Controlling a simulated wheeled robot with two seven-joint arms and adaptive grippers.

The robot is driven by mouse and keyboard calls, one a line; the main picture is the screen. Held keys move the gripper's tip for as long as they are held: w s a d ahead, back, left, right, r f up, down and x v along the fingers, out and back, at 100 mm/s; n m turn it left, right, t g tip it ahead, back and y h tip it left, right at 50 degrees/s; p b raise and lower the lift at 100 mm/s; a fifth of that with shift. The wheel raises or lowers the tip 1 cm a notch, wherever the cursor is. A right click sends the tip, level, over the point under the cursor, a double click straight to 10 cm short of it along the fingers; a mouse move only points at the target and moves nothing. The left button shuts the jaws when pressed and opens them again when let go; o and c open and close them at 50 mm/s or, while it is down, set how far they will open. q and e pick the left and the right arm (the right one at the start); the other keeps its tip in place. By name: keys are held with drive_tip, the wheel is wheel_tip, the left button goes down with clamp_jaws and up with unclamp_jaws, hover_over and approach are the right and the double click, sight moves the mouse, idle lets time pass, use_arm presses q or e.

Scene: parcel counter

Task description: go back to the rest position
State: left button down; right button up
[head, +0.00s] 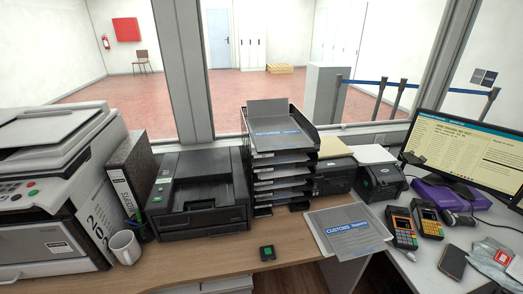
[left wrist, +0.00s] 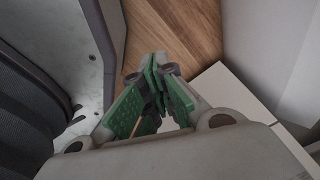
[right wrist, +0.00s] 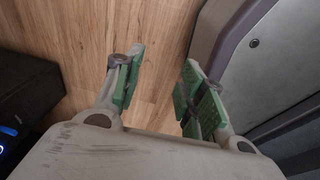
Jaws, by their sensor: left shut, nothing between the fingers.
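My left gripper (left wrist: 158,64) is shut in the left wrist view, its green-padded fingertips together with nothing between them. It points down over wood-coloured floor, beside a pale box-like edge (left wrist: 240,92). My right gripper (right wrist: 160,68) is open and empty in the right wrist view, its green-padded fingers apart over bare wood-coloured floor. Neither gripper nor arm shows in the head view.
The counter (head: 215,262) holds a large printer (head: 55,170), white mug (head: 125,246), black printer (head: 200,205), tray stack (head: 283,175), customs folder (head: 345,228), card terminals (head: 402,230) and monitor (head: 465,150). A dark object (right wrist: 25,105) stands left in the right wrist view.

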use_arm(q)
drive_tip(key=s+a+f, duration=0.3)
drive_tip(key=s, duration=0.5)
drive_tip(key=shift+s+a+f+p, duration=0.15)
drive_tip(key=shift+s+f+p, duration=0.15)
drive_tip(key=shift+f, duration=0.05)
use_arm(e)
drive_tip(key=shift+s+d, duration=0.4)
drive_tip(key=shift+s, duration=0.45)
